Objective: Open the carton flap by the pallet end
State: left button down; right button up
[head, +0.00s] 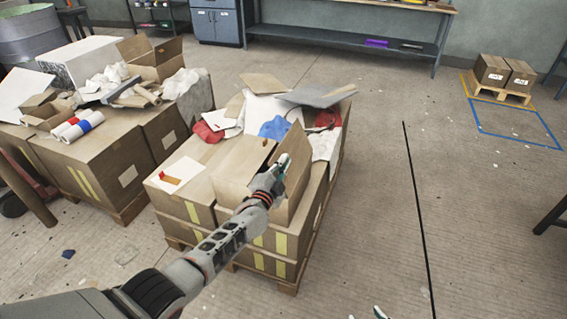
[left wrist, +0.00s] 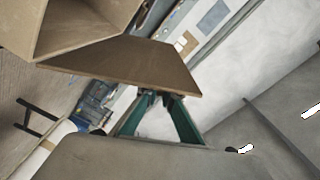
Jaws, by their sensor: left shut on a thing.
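The brown carton (head: 240,170) sits at the near right corner of the stacked boxes on the pallet (head: 287,289). Its flap (head: 298,155) stands up at a steep tilt on the right side. My left gripper (head: 281,163) is at this flap and shut on its edge. In the left wrist view the flap (left wrist: 130,60) spreads from the carton's open mouth (left wrist: 70,25), with the green fingers (left wrist: 160,97) at its edge. The carton's inside is mostly hidden in the head view. My right gripper (head: 366,314) shows only its fingertips, apart, at the bottom edge.
Cloths, boards and scraps (head: 275,128) lie heaped behind the carton. A second loaded stack (head: 110,170) stands close on the left. A small pallet with two cartons (head: 505,75) is far right.

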pick_arm(q)
jog(key=shift+f, duration=0.1)
jog(key=c, duration=2.2)
grip_release()
jog(key=shift+s, duration=0.15)
jog(key=shift+s+a, duration=0.1)
jog(key=shift+s, duration=0.4)
jog(key=v, duration=1)
jog(key=shift+s+a, duration=0.2)
jog(key=shift+s, duration=0.15)
